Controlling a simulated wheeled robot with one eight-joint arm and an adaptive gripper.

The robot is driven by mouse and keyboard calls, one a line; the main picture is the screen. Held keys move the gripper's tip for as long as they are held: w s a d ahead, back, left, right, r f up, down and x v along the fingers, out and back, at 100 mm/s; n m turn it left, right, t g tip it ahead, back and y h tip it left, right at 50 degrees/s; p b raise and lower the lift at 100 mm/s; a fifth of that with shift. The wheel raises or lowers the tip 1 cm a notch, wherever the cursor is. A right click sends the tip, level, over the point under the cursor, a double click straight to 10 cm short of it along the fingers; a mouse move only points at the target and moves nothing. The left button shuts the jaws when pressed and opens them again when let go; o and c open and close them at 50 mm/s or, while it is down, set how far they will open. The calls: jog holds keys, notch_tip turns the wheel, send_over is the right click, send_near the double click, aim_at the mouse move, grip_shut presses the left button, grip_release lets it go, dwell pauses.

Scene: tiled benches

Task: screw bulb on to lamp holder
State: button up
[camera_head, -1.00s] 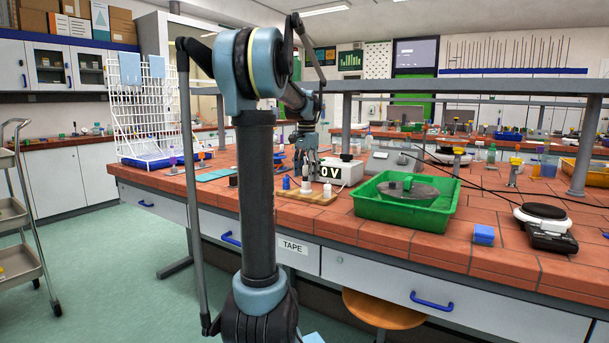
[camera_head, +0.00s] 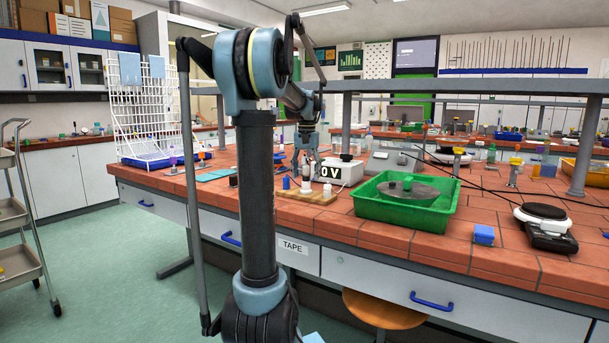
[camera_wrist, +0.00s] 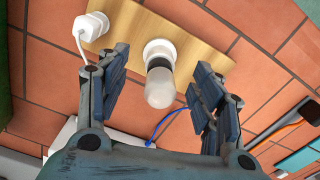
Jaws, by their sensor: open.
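A wooden board (camera_wrist: 196,30) carries a round white lamp holder (camera_wrist: 160,48) in the wrist view; the board (camera_head: 318,199) also shows on the bench in the head view. A frosted bulb (camera_wrist: 160,90) with a dark collar lies in line with the holder, its rounded end towards the camera. I cannot tell how firmly it sits there. My gripper (camera_wrist: 161,62) is open, its fingers on either side of the bulb with gaps to both. In the head view my gripper (camera_head: 305,168) is above the board.
A white fitting with a cable (camera_wrist: 90,27) is on the board's left part, and a blue wire (camera_wrist: 165,122) runs near the bulb. A meter box reading 0 V (camera_head: 340,173) is behind the board. A green tray (camera_head: 385,207) stands to its right.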

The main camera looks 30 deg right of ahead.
jog(key=shift+n, duration=0.3)
jog(key=n, duration=0.6)
dwell(0.4)
grip_shut()
jog(key=c, duration=1.1)
grip_release()
grip_shut()
jog(key=m, duration=0.4)
jog(key=shift+m, duration=0.6)
